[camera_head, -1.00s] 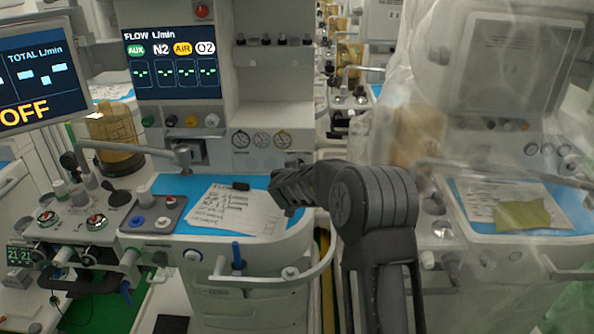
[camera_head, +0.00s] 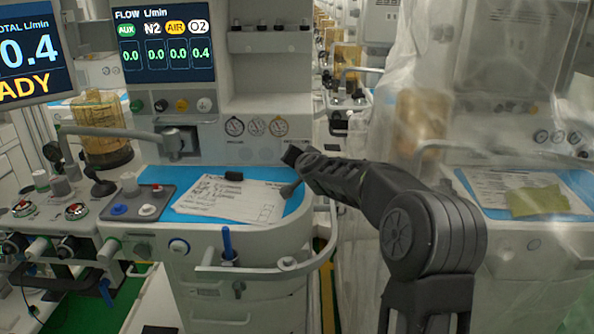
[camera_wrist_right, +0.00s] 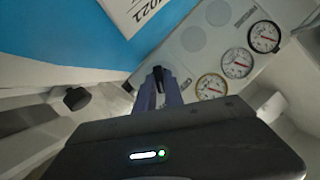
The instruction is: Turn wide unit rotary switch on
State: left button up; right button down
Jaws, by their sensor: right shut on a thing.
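The wide unit is the pale cart with the flow screen (camera_head: 165,45), which reads 0.0, 0.0, 0.0 and 0.4. The tilted screen (camera_head: 25,52) at the upper left reads 0.4 and the end of a yellow word, "ADY". My right arm reaches to the right end of the cart's work surface, and its dark links hide the fingers in the head view. In the right wrist view my right gripper (camera_wrist_right: 160,84) is shut on a small dark part, apparently the rotary switch (camera_wrist_right: 158,78), beside the yellow-rimmed gauge. The switch is mostly hidden by the fingers. My left gripper is out of view.
Three gauges (camera_head: 257,127) sit on the panel left of my right arm. A paper (camera_head: 230,200) lies on the blue mat (camera_head: 190,205). A curved rail (camera_head: 300,265) runs along the cart's front. A plastic-draped second cart (camera_head: 510,245) stands close at the right.

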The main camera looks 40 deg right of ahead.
dwell(0.4)
jog(key=c, duration=1.4)
grip_release()
jog(key=shift+c, duration=0.2)
jog(key=p+v, duration=0.1)
jog(key=v, duration=0.6)
jog(key=shift+s, duration=0.15)
jog(key=shift+s+a, duration=0.15)
jog(key=shift+s, duration=0.05)
